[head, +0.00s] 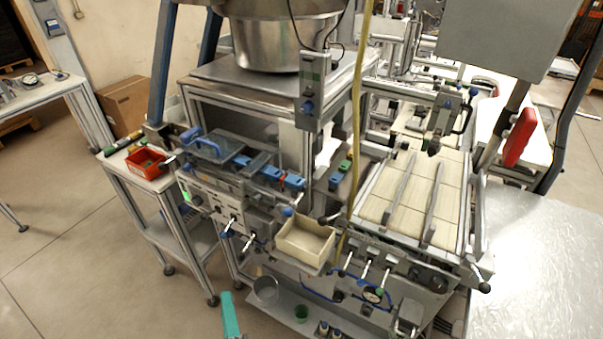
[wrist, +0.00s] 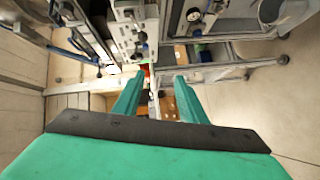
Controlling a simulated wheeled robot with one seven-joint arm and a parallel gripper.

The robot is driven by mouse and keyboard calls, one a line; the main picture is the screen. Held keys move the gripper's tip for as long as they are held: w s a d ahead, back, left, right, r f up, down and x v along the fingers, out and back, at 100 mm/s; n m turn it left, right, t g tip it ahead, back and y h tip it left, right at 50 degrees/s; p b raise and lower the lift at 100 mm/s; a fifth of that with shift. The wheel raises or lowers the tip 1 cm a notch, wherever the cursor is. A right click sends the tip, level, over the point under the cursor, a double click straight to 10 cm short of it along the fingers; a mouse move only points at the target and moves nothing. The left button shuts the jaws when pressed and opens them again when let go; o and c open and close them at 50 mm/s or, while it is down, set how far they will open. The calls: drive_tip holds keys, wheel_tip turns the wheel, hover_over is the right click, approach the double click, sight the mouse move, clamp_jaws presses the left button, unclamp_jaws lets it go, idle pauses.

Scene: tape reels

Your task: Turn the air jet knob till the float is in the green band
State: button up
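A grey upright unit (head: 311,75) hangs at the front corner of the machine's top plate, below the metal bowl. A blue knob (head: 308,106) sits at its lower end; it may be the air jet knob. The float and the green band are too small to make out. My gripper (wrist: 160,90) is open in the wrist view, with its two teal fingers apart and nothing seen held between them. In the head view only a teal part of it (head: 231,315) shows at the bottom edge, in front of the machine, well below and left of the blue knob.
A large metal bowl (head: 285,42) stands on the top plate. A yellow hose (head: 358,110) runs down just right of the grey unit. A cream bin (head: 304,243) and several levers stick out at the front. A red bin (head: 146,162) is on the left side table. Floor at front left is clear.

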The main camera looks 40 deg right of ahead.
drive_tip(key=w+d+r+n+h, duration=0.2)
drive_tip(key=w+d+r+h, duration=0.1)
drive_tip(key=w+d+r, duration=0.4)
drive_tip(key=g+h, duration=0.8)
drive_tip(key=h, duration=0.1)
approach(304, 110)
drive_tip(key=x, duration=0.8)
drive_tip(key=shift+d, duration=0.2)
clamp_jaws()
